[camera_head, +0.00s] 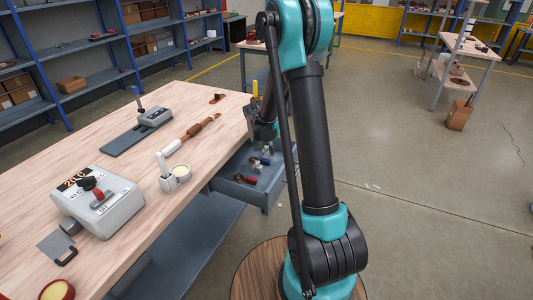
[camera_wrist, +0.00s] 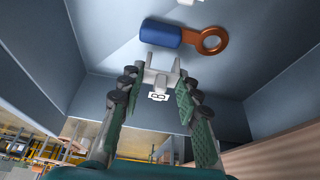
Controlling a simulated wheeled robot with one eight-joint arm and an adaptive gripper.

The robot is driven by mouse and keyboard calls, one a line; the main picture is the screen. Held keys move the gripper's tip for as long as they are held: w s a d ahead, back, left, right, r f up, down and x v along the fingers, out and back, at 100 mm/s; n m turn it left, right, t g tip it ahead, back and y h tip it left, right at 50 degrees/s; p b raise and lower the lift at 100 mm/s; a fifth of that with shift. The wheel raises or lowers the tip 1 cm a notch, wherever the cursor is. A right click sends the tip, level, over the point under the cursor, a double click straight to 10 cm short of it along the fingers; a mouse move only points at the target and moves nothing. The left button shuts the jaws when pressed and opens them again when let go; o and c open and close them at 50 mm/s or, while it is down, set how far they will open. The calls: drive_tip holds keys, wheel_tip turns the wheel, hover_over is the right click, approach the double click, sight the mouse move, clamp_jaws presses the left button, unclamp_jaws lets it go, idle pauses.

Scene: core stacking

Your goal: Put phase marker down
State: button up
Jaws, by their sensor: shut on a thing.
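The phase marker appears to be the small pale grey, forked piece (camera_wrist: 157,78) between my fingertips in the wrist view. A small white label with a dark symbol shows just below it. My gripper (camera_wrist: 155,92) is shut on this piece, with its green-padded fingers on both sides. It is over or inside the open blue-grey drawer (camera_head: 228,187) at the workbench's right side. In the head view my arm hides most of my gripper, and I cannot make out the held piece there.
A blue cable lug with a copper ring (camera_wrist: 180,37) lies in the drawer ahead of the fingertips. The drawer (camera_wrist: 228,82) has walls close on both sides.

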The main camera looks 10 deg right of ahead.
drive_tip(key=shift+f, duration=0.75)
drive_tip(key=o, duration=0.8)
drive_tip(key=shift+f, duration=0.1)
drive_tip(key=v, duration=1.2)
